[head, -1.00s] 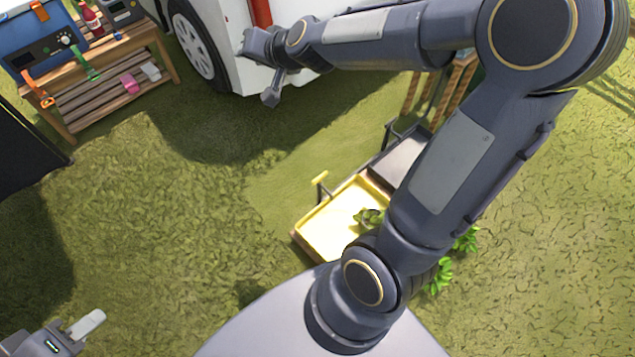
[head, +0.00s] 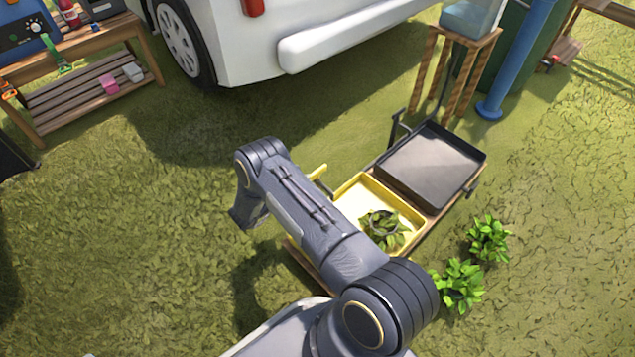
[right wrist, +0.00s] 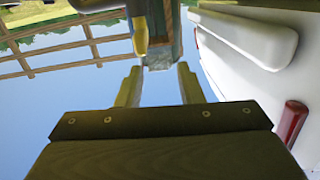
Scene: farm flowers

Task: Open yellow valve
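A yellow handle (head: 317,172), which looks like the yellow valve, stands beside the yellow tray (head: 412,210). My right forearm partly hides it and its post. My right gripper (head: 249,212) hangs to the left of the handle, apart from it in the picture; its fingers are unclear there. In the right wrist view my right gripper (right wrist: 159,84) is open, with two separated fingers and nothing seen between them. A yellow-tipped grey piece (right wrist: 140,35) shows beyond them; I cannot tell what it is. Only a pale sliver at the bottom edge of the head view may be my left gripper.
A black tray (head: 432,165) adjoins the yellow tray, which holds a leafy plant (head: 383,230). More plants (head: 460,285) stand on the grass to the right. A white vehicle (head: 300,45) and a wooden shelf (head: 85,95) stand behind.

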